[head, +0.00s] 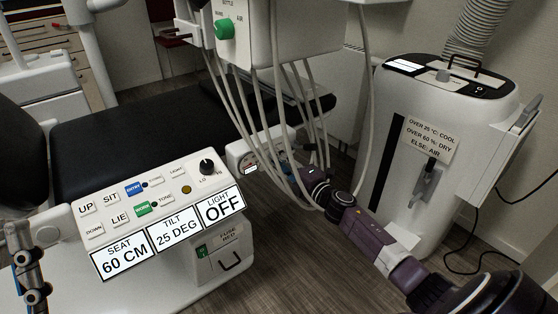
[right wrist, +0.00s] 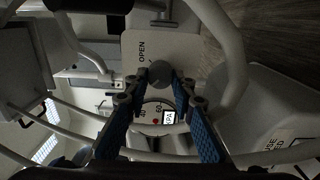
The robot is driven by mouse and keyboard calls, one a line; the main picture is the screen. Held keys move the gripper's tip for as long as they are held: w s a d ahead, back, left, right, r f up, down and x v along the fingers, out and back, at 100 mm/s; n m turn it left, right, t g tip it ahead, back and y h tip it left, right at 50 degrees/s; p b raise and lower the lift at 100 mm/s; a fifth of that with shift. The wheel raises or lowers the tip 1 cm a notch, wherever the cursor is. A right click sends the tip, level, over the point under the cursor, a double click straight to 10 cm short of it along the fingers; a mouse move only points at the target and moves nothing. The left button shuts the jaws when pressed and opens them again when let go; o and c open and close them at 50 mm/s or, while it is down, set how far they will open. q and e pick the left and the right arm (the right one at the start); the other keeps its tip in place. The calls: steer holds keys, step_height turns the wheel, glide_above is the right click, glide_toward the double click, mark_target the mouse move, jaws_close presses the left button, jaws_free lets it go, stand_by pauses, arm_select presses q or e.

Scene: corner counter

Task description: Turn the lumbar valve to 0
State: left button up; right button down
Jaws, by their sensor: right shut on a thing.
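The lumbar valve is a round grey knob (right wrist: 160,74) on a white plate (right wrist: 185,45) marked OPEN in the right wrist view. My right gripper (right wrist: 158,82) has its blue fingers on either side of the knob and is shut on it. A round gauge (right wrist: 150,108) with 40 and 60 marks and a small display sits between the fingers. In the head view the right gripper (head: 290,172) reaches behind hanging hoses to a small white box (head: 236,152); the knob is hidden there. My left gripper (head: 32,280) shows partly at the lower left, its opening unclear.
Pale hoses (head: 262,130) hang from the delivery unit (head: 285,30) close around my right gripper. A chair control panel (head: 115,205) with SEAT, TILT and LIGHT displays stands at the left front. A white machine (head: 440,130) stands at the right.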

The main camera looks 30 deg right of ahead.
steer(key=c, duration=1.6)
jaws_free()
steer(key=shift+s, duration=0.1)
steer(key=s, duration=0.8)
steer(key=s+d, duration=0.1)
steer(key=s, duration=0.2)
steer(key=shift+s, duration=0.4)
